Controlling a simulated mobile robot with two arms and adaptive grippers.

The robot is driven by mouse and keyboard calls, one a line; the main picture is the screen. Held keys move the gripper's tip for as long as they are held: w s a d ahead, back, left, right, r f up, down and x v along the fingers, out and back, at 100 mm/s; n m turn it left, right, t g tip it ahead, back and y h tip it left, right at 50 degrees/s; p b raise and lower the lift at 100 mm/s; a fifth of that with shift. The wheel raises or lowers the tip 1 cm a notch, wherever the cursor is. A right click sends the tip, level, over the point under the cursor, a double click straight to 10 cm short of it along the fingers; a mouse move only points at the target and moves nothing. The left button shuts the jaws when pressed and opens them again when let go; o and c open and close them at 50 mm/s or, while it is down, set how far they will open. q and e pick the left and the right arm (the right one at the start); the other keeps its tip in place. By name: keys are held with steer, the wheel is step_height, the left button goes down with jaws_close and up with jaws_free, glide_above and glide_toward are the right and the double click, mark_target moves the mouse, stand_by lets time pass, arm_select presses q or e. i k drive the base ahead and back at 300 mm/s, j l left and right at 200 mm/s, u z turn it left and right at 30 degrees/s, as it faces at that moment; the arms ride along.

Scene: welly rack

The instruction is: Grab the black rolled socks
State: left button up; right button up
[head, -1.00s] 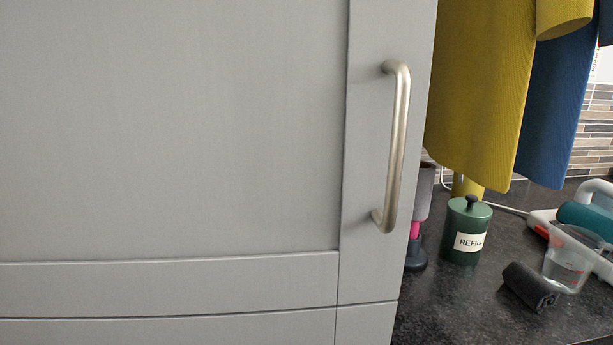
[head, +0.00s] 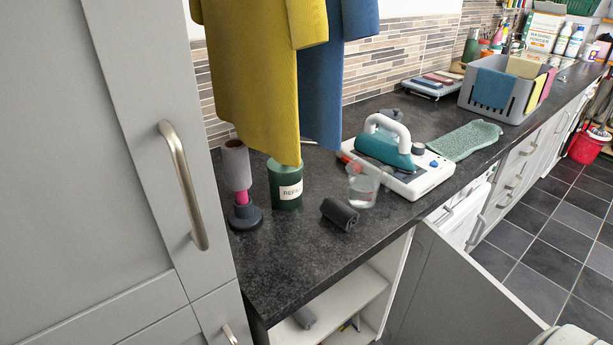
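The black rolled socks (head: 340,213) lie on the dark countertop (head: 284,262), near its front edge. They form a small dark roll, tilted in the picture.
A grey lint-remover-like tool (head: 240,190) stands at the counter's left. A steam iron station (head: 399,170) is to the right. Yellow (head: 255,70) and blue (head: 322,90) garments hang above. A cabinet door (head: 445,295) stands open below, and a tall grey cupboard (head: 60,150) fills the left.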

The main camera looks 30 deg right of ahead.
mark_target(340, 213)
steer(key=z, duration=1.1)
steer(key=l+z, duration=0.3)
steer(key=l, duration=1.3)
steer(key=i, duration=0.05)
